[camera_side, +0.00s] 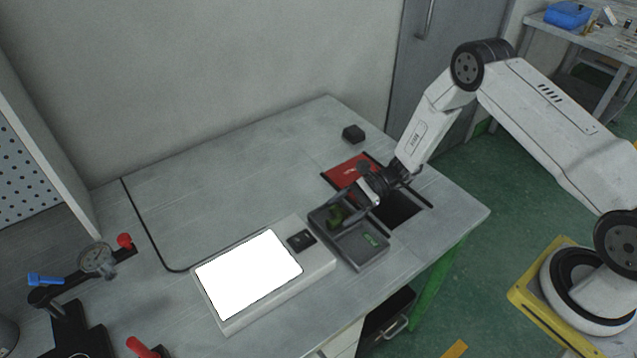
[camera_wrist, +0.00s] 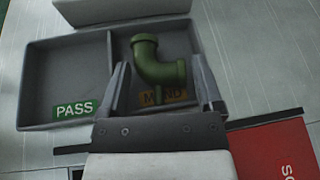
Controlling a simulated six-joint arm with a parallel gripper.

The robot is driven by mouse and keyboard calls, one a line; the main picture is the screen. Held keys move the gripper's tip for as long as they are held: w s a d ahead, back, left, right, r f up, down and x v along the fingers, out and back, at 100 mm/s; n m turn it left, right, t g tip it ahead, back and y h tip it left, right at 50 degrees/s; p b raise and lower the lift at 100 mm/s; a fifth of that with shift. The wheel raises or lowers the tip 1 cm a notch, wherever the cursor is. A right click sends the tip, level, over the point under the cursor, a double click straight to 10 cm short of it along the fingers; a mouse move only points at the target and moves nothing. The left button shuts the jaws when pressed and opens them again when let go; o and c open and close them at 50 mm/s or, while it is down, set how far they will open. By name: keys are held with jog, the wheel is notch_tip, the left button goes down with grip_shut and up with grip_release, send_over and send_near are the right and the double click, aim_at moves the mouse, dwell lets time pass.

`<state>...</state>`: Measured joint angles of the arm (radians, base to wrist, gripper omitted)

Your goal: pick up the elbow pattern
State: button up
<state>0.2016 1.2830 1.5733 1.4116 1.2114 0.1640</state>
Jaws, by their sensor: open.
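The green elbow pattern (camera_wrist: 158,65) lies in the right compartment of the grey two-part tray (camera_wrist: 60,52) in the wrist view, over an orange label that it partly hides. In the side view, the elbow pattern (camera_side: 335,216) shows at the back end of the tray (camera_side: 350,249). My gripper (camera_wrist: 163,82) is open, with one finger on each side of the elbow pattern. No hold on it shows. In the side view, my gripper (camera_side: 347,207) is low over that compartment. Whether the fingers touch the pattern cannot be told.
The tray's other compartment, with a green PASS label (camera_wrist: 76,109), is empty. A white light panel (camera_side: 248,273) lies beside the tray. A red sheet (camera_side: 350,170) and a dark opening (camera_side: 402,209) are behind and right. A small black block (camera_side: 353,133) stands farther back.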

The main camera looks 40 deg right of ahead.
dwell(0.4)
jog(key=c, duration=1)
jog(key=shift+r, duration=0.2)
jog(key=shift+r, duration=0.85)
jog(key=s+d+r, duration=0.2)
jog(key=s+r, duration=0.9)
jog(key=s, duration=0.2)
jog(key=shift+s, duration=0.4)
